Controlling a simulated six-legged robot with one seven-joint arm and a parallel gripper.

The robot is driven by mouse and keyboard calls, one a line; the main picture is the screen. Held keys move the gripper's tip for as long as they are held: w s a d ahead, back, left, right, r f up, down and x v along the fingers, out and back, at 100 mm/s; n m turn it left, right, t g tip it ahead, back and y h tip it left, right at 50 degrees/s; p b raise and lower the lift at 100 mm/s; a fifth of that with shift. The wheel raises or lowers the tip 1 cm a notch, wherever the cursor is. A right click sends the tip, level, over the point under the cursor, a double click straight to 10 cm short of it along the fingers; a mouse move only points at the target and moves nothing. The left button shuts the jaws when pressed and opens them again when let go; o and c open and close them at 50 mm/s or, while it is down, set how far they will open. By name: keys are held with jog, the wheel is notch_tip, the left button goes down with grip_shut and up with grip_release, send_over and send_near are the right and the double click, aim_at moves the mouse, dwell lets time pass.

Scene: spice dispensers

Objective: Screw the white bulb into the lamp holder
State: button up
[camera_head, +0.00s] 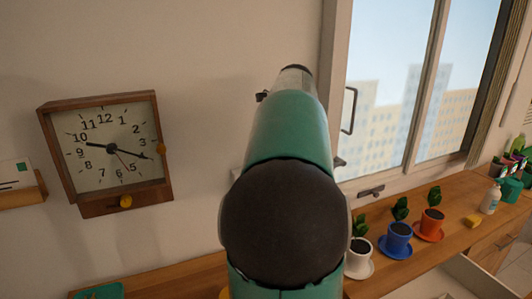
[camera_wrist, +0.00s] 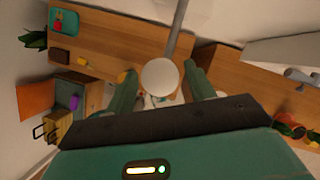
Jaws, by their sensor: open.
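A round white bulb (camera_wrist: 160,76) shows in the wrist view, between the two green fingers of my gripper (camera_wrist: 161,80). The fingers are apart, with visible gaps on both sides of the bulb, so it is not gripped. A grey rod (camera_wrist: 177,30) runs from behind the bulb to the top of the picture. I cannot tell whether the bulb is joined to it. I cannot make out the lamp holder. In the head view my arm fills the middle and hides the bulb.
In the head view, white (camera_head: 358,258), blue (camera_head: 397,238) and red (camera_head: 430,223) potted plants stand on a wooden counter (camera_head: 462,203) below the window. A wooden clock (camera_head: 107,150) hangs on the left wall. A teal tray (camera_wrist: 64,21) sits on a wooden surface in the wrist view.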

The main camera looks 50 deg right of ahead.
jog(key=n, duration=0.2)
jog(key=n+y, duration=0.1)
jog(key=shift+d+n+y, duration=0.15)
jog(key=shift+n+y, duration=0.15)
jog(key=shift+n, duration=0.1)
jog(key=n+g+y, duration=0.1)
jog(key=n, duration=0.3)
jog(key=shift+w, duration=0.1)
jog(key=n+y, duration=0.1)
jog(key=n, duration=0.2)
jog(key=shift+g, duration=0.4)
jog(key=n, duration=0.2)
jog(key=shift+w+d+n+g+y, duration=0.15)
jog(key=shift+n+g+y, duration=0.25)
jog(key=shift+n+g, duration=0.4)
jog(key=shift+n, duration=0.5)
jog(key=c, duration=0.9)
jog(key=m, duration=0.2)
jog(key=m+t, duration=0.1)
jog(key=m, duration=0.1)
jog(key=m+t+h, duration=0.1)
jog(key=m, duration=0.1)
jog(key=shift+a+m, duration=0.25)
jog(key=shift+m, duration=0.15)
jog(key=shift+m+t+h, duration=0.4)
jog(key=shift+m+h, duration=0.1)
jog(key=shift+m, duration=0.7)
